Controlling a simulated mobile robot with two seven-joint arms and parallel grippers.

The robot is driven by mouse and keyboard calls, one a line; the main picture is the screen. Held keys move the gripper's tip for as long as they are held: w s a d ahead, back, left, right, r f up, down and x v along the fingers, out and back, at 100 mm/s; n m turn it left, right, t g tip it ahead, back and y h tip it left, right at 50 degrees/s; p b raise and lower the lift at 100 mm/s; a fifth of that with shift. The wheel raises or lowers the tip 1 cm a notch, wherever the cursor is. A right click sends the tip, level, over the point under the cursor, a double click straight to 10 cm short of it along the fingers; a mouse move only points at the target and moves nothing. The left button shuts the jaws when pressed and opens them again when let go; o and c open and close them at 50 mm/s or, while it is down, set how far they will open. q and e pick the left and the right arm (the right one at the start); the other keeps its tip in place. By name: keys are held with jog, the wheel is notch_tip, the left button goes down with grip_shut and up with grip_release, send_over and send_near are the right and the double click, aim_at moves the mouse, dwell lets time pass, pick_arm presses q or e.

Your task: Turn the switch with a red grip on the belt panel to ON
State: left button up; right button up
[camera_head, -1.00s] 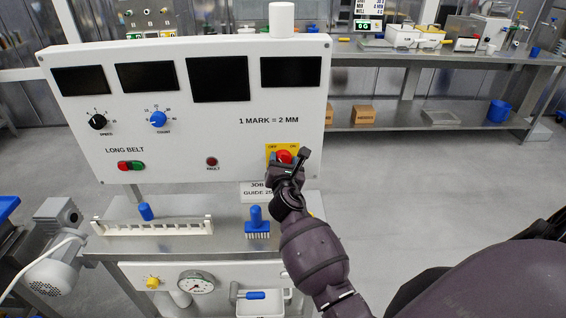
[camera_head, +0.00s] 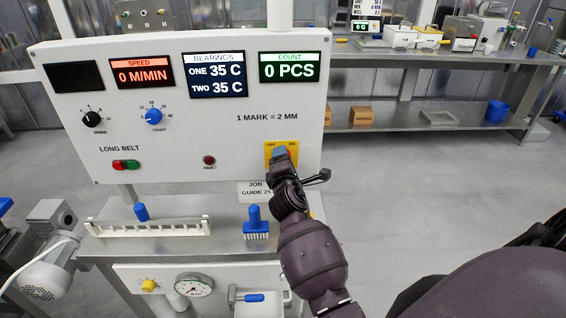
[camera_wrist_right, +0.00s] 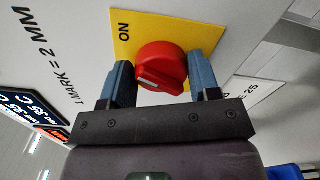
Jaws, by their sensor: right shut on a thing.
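The belt panel (camera_head: 225,125) is a white board with several displays, three of them lit. The switch's red grip (camera_wrist_right: 160,66) sits on a yellow plate (camera_head: 294,157) at the panel's lower right, with OFF marked at left and ON at right. My right gripper (camera_wrist_right: 162,78) is shut on the red grip, one blue-grey finger on each side in the wrist view. In the head view my right gripper (camera_head: 280,154) hides the grip, so its pointing direction is unclear there. My left gripper is not in view.
The panel also has black (camera_head: 93,118) and blue (camera_head: 153,116) knobs and a red-green button pair (camera_head: 126,165). Below are a white slotted rack (camera_head: 150,227) and a blue brush (camera_head: 256,222) on a metal bench. Open floor lies to the right.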

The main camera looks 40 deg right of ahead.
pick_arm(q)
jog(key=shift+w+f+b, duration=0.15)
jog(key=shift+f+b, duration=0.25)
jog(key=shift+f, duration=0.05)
pick_arm(e)
jog(key=shift+f+m, duration=0.15)
jog(key=shift+m, duration=1.75)
jog(key=o, duration=0.9)
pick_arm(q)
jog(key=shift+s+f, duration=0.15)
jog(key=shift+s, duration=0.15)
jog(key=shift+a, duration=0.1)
pick_arm(e)
jog(key=shift+s, duration=0.15)
